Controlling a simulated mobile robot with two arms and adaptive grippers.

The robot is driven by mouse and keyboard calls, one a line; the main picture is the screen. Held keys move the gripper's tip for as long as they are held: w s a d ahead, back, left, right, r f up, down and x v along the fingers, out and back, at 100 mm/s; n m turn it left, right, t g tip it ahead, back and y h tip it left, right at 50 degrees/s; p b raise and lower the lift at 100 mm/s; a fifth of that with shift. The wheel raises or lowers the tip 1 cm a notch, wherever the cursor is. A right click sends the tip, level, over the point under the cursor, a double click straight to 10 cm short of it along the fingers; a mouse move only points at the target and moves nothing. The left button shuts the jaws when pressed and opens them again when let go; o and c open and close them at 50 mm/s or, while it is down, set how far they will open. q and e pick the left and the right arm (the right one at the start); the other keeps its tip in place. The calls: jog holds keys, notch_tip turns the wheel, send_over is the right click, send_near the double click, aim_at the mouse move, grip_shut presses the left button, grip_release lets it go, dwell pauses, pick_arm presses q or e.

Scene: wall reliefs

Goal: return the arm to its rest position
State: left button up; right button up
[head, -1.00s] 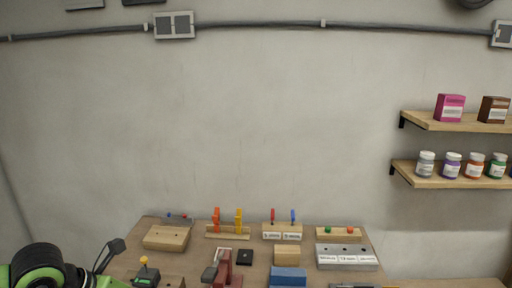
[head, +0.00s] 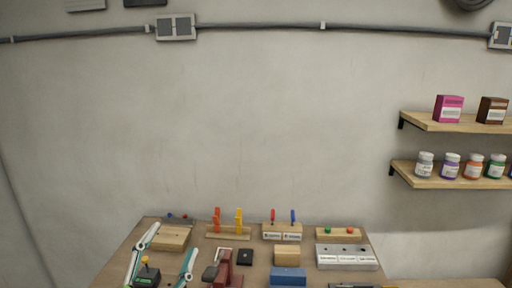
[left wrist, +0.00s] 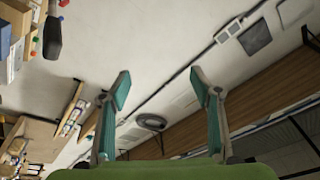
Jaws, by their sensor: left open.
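My left gripper (head: 172,240) shows at the lower left of the head view, its two teal-lined fingers spread apart over the left part of the workbench. In the left wrist view the same gripper (left wrist: 159,80) is open with nothing between its fingers; the wall and ceiling side of the room lie beyond. The rest of the left arm is below the head view's edge. My right gripper is not in view.
The workbench (head: 210,262) carries several wooden blocks, clamps and switch fixtures, among them a blue block (head: 288,276) and a grey labelled box (head: 346,257). Shelves (head: 455,122) with boxes and jars hang at the right.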

pick_arm(q)
jog(key=s+a+f+n+g+y, duration=0.2)
jog(key=a+f+n+g+y, duration=0.3)
jog(key=f, duration=0.7)
jog(key=s+d+f+n+g+h, duration=0.15)
jog(key=s+f+n+g, duration=0.25)
jog(key=s+f+g, duration=1.35)
jog(key=s+f+t, duration=0.2)
jog(key=s+f, duration=0.2)
jog(key=f, duration=1.2)
jog(key=s+f+t, duration=0.3)
jog(key=s+f, duration=0.1)
jog(key=f, duration=1.1)
jog(key=s+a+f+g+b, duration=0.1)
jog(key=s+a+f, duration=0.1)
jog(key=s+f, duration=1.4)
jog(key=shift+s+a+f+g, duration=0.35)
jog(key=shift+s, duration=0.05)
jog(key=shift+y, duration=0.25)
jog(key=shift+c, duration=0.5)
